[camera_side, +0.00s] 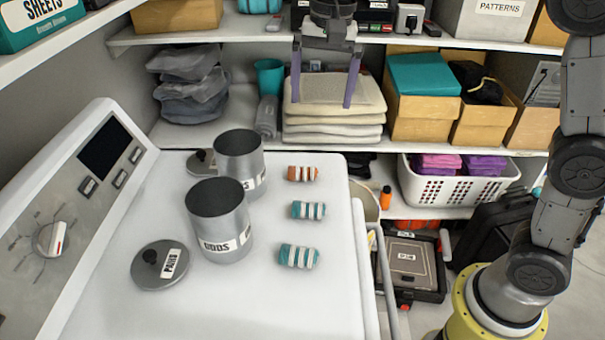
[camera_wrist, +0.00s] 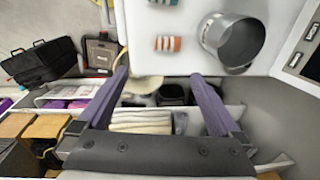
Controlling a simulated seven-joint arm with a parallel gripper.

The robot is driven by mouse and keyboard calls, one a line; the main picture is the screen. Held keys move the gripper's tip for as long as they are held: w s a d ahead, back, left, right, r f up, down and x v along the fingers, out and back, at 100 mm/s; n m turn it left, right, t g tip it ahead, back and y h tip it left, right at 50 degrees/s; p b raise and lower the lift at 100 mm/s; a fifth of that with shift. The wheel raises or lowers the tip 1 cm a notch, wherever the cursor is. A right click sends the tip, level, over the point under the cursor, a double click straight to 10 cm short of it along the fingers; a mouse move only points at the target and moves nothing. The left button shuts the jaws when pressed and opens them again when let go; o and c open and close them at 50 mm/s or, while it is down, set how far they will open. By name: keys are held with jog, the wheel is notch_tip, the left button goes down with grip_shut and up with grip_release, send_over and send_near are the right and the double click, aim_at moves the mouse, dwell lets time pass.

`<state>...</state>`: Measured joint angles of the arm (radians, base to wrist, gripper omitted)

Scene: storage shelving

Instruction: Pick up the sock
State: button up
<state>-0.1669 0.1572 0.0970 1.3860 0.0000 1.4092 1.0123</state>
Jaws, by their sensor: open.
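Three rolled striped socks lie in a row on the white machine top. The orange-striped sock (camera_side: 303,173) is farthest back, a teal-striped sock (camera_side: 308,210) is in the middle, and another teal-striped sock (camera_side: 299,256) is nearest. The wrist view shows the orange-striped sock (camera_wrist: 168,44) and part of a teal one (camera_wrist: 163,2) at the top edge. My gripper (camera_side: 322,104) is open and empty, its purple fingers pointing down. In the side view it appears above and behind the socks, in front of the folded towels. It touches no sock.
Two metal canisters (camera_side: 220,240) (camera_side: 240,165) stand left of the socks, one labelled ODDS. A lid (camera_side: 160,264) marked PAIRS lies at the front left. A white basket (camera_side: 462,190) and shelves surround the machine top (camera_side: 270,305), whose front is clear.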

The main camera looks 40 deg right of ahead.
jog(key=g, duration=0.1)
send_over(302, 171)
notch_tip(302, 171, down, 5)
jog(key=f, duration=0.7)
jog(key=shift+s+f, duration=0.2)
jog(key=shift+f, duration=0.05)
jog(key=shift+w+f, duration=0.2)
jog(key=shift+f, duration=2.8)
jog(key=c, duration=1.1)
jog(key=shift+r, duration=0.1)
